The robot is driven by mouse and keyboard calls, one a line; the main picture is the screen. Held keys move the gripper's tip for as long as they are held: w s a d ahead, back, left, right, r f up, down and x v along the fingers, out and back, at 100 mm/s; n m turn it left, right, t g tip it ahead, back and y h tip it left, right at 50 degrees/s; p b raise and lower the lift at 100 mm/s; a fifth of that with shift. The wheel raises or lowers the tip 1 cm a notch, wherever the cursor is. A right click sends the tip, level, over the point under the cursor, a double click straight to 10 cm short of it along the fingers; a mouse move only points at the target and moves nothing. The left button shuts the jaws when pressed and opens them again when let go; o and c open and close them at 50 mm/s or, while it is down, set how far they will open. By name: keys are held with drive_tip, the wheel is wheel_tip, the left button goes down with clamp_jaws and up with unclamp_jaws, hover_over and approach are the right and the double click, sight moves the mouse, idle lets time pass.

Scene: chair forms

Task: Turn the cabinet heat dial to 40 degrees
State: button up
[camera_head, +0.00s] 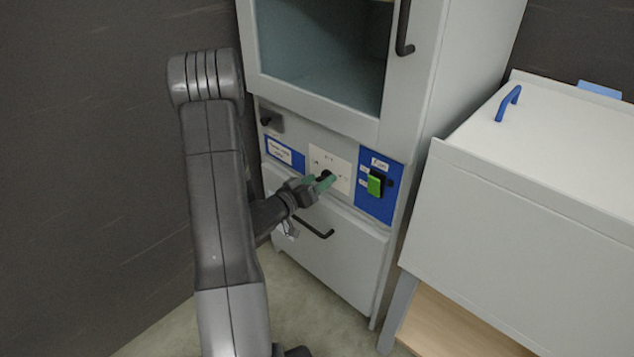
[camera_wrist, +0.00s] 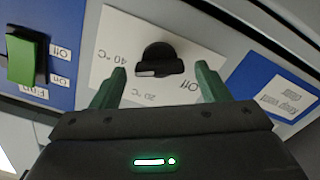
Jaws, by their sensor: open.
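The heat dial (camera_wrist: 160,58) is a black round knob with a raised bar, on a white plate (camera_wrist: 112,32) of the cabinet. The wrist view shows the plate upside down, with "40 °C" left of the dial, "20 °C" below and "Off" to the lower right. A white mark sits at the bar's left end, facing left in that view. My gripper (camera_wrist: 161,67) is open, its green fingers apart on either side of the dial with nothing between them touching it visibly. In the head view my gripper (camera_head: 318,181) is at the plate and partly covers the dial.
A green switch (camera_head: 375,184) on a blue panel is right of the dial. A blue label panel (camera_head: 284,152) is left of it. Above is a glass door (camera_head: 320,60) with a black handle; below, a drawer (camera_head: 330,255) with a black handle. A white chest (camera_head: 520,190) stands at right.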

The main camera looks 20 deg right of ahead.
drive_tip(key=c, duration=1)
drive_tip(key=shift+f+m+b, duration=0.15)
drive_tip(key=shift+m+b, duration=0.35)
drive_tip(key=shift+b, duration=0.05)
drive_tip(key=shift+o, duration=0.2)
drive_tip(key=shift+m, duration=0.5)
drive_tip(key=o, duration=1)
drive_tip(key=shift+c, duration=0.2)
drive_tip(key=p+v, duration=0.1)
drive_tip(key=v, duration=1.3)
drive_tip(key=shift+p, duration=0.4)
